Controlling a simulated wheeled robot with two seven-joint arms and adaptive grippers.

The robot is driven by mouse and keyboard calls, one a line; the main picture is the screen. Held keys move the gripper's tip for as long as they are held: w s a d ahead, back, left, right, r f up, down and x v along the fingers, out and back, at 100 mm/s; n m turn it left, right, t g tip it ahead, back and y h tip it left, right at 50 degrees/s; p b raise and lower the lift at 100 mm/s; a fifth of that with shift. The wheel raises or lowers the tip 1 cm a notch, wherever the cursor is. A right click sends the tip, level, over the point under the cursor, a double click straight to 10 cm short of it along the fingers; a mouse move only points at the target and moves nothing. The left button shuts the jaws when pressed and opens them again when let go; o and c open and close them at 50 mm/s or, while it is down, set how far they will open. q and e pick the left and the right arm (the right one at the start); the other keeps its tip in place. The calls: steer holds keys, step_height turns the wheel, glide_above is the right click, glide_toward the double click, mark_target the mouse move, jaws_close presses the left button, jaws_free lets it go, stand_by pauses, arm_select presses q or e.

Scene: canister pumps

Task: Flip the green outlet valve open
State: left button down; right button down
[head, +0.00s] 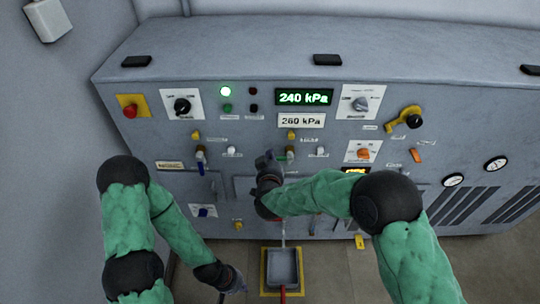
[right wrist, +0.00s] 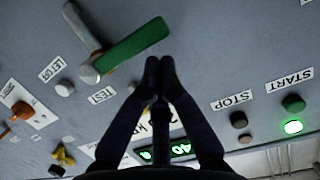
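The green outlet valve handle (right wrist: 134,46) shows in the right wrist view as a flat green lever, slanting beside a grey pipe (right wrist: 84,28) and its round pivot. My left gripper (head: 234,286) hangs low, away from the panel.
The panel carries a lit green lamp (head: 225,91), a 240 kPa display (head: 304,97), a red button (head: 131,111) and a blue-handled valve (head: 200,160). A grey tray (head: 283,288) lies on the floor below. START and STOP buttons (right wrist: 293,104) are near my right gripper.

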steer(key=shift+a+f+n+h+p, duration=0.3)
steer(key=shift+f+n+p, duration=0.25)
steer(key=shift+n+p, duration=0.15)
stand_by(0.4)
steer(key=d+f+n+t+h+p, duration=0.1)
steer(key=d+f+n+t+h, duration=0.1)
steer(key=f+n, duration=0.7)
steer(key=d+n+h, duration=0.1)
steer(key=d+n, duration=0.1)
steer(key=n, duration=0.1)
steer(key=shift+f+n+h, duration=0.3)
steer(key=shift+n+h, duration=0.1)
steer(key=shift+d, duration=0.15)
stand_by(0.4)
stand_by(0.5)
